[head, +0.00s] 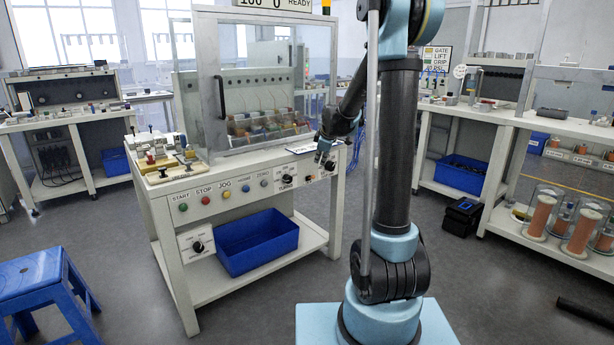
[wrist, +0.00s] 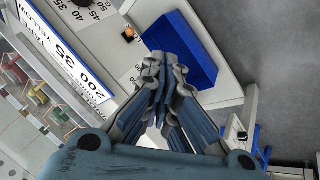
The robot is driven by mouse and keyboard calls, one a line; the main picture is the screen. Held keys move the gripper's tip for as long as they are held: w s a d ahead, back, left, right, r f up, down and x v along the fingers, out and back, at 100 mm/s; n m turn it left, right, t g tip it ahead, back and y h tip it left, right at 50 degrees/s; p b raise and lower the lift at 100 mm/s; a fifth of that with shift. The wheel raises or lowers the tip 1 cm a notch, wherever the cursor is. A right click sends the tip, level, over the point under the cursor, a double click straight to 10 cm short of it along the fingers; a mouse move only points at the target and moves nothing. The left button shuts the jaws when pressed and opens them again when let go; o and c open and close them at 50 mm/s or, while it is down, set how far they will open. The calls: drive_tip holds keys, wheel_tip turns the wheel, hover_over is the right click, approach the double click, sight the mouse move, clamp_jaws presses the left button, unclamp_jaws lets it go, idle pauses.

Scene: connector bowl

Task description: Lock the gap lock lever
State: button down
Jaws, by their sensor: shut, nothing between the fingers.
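The workbench machine (head: 240,165) stands left of my arm, with a clear-fronted cabinet on top and a front panel of buttons and knobs. Small metal fixtures with levers (head: 165,165) sit on its left top. I cannot tell which part is the gap lock lever. My gripper (head: 324,156) is at the right front corner of the machine, near the panel knobs. In the wrist view my gripper (wrist: 160,68) is shut and empty, its fingers together.
A blue bin (head: 256,242) sits on the machine's lower shelf and shows in the wrist view (wrist: 182,45). A blue stool (head: 45,285) stands at left. Shelved benches with copper spools (head: 541,215) stand at right. The floor between is mostly clear.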

drive_tip(key=w+a+f+n, duration=0.1)
drive_tip(key=w+f, duration=0.1)
drive_tip(key=w, duration=0.3)
drive_tip(key=w+a+f+n, duration=0.2)
drive_tip(key=w, duration=0.3)
drive_tip(key=shift+a+f+t+y, duration=0.25)
drive_tip(key=shift+f+t+y, duration=0.05)
drive_tip(key=shift+f+t, duration=0.1)
drive_tip(key=shift+w, duration=0.1)
drive_tip(key=shift+x, duration=5)
drive_tip(key=shift+d+f+t+y, duration=0.15)
drive_tip(key=shift+d+t+y, duration=0.15)
drive_tip(key=shift+t, duration=0.2)
